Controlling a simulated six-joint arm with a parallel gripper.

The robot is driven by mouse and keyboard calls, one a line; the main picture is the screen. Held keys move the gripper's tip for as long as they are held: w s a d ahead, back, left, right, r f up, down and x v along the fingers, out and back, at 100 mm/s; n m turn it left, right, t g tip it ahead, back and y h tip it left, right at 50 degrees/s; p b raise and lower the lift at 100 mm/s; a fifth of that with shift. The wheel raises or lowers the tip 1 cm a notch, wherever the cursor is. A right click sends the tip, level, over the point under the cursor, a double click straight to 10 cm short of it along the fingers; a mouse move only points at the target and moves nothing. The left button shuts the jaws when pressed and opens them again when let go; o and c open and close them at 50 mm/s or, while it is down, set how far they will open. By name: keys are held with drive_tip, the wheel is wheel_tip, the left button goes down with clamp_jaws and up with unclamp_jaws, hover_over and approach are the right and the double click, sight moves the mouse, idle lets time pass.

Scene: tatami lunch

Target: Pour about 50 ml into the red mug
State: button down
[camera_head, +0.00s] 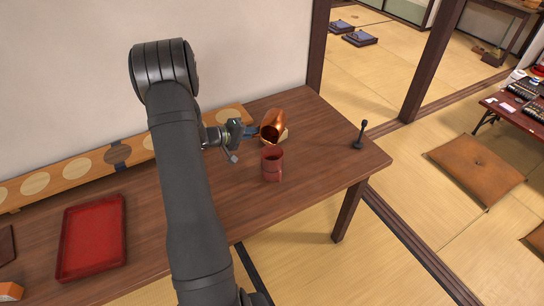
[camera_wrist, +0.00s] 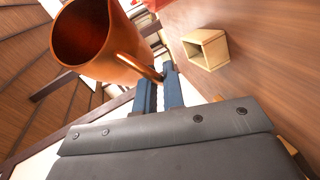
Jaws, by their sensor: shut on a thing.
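My gripper (camera_head: 250,132) is shut on the handle of a copper jug (camera_head: 275,122). In the wrist view the fingers (camera_wrist: 160,88) close on the handle, and the jug (camera_wrist: 103,45) shows its wide open mouth. The jug is held tilted in the head view, with its dark mouth toward the lower left, just above and behind the red mug (camera_head: 272,168). The mug stands upright on the table. No stream of liquid shows, and the contents of jug and mug cannot be made out.
A small pale wooden box (camera_wrist: 206,48) is on the table by the jug. A black knobbed stand (camera_head: 360,136) stands at the right end. A red tray (camera_head: 92,238) lies at the left, with a long wooden board (camera_head: 75,173) behind. The table right of the mug is clear.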

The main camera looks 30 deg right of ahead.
drive_tip(key=shift+w+a+f, duration=0.1)
drive_tip(key=shift+w+f, duration=0.1)
idle(0.6)
drive_tip(key=shift+s+a+f+n+g+y+b, duration=0.15)
drive_tip(key=shift+s+f+g+y, duration=0.35)
drive_tip(key=shift+g+y, duration=0.45)
drive_tip(key=shift+s+a+f+n+g+y+b, duration=0.1)
drive_tip(key=shift+s+f+g+y, duration=0.25)
drive_tip(key=shift+s+g+y, duration=0.5)
drive_tip(key=shift+s+a+f+n+g+y+b, duration=0.15)
drive_tip(key=shift+s+f+g+y, duration=0.3)
drive_tip(key=shift+g+y, duration=0.65)
